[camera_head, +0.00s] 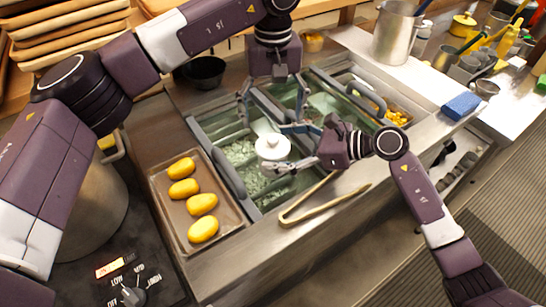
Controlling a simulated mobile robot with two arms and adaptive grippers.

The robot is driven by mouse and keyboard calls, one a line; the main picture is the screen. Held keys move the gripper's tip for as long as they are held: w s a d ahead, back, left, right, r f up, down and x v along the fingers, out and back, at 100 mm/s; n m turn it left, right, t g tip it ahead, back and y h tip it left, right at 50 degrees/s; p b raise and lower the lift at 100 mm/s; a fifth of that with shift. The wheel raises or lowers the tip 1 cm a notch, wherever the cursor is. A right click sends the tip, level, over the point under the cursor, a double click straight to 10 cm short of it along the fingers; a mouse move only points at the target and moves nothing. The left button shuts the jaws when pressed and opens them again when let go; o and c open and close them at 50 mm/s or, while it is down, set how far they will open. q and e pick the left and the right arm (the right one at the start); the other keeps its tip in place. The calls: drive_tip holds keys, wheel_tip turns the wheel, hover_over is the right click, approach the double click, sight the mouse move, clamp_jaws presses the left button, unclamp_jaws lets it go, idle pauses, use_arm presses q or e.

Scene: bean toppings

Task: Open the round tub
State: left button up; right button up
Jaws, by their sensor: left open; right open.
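The round tub's white round lid (272,147), with a small knob on top, shows in the head view among the sunken counter bins. The tub's body below it is mostly hidden. My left gripper (272,118) reaches down from above, its fingers spread wide just behind the lid. My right gripper (281,148) comes from the right, with its open fingers on the far and near sides of the lid's right part. Nothing is held in either gripper. I cannot tell whether the fingers touch the lid.
A tray (158,203) with several yellow rolls lies left of the bins. Wooden tongs (318,203) lie on the front counter edge. A blue sponge (461,106) and a steel pot (396,35) stand right and back. A black bowl (205,72) is behind.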

sight(274, 138)
use_arm(q)
drive_tip(key=shift+w+f, duration=0.1)
use_arm(e)
drive_tip(key=shift+w, duration=0.1)
drive_tip(key=shift+c, duration=1.3)
drive_tip(key=c, duration=1.5)
use_arm(q)
drive_tip(key=shift+o, duration=0.9)
use_arm(e)
drive_tip(key=shift+c, duration=0.2)
use_arm(q)
wheel_tip(274, 138, up, 2)
drive_tip(key=n, duration=0.5)
drive_tip(key=shift+d, duration=0.1)
wheel_tip(274, 138, down, 10)
drive_tip(key=n, duration=0.6)
drive_tip(key=shift+n, duration=0.4)
drive_tip(key=shift+c, duration=0.3)
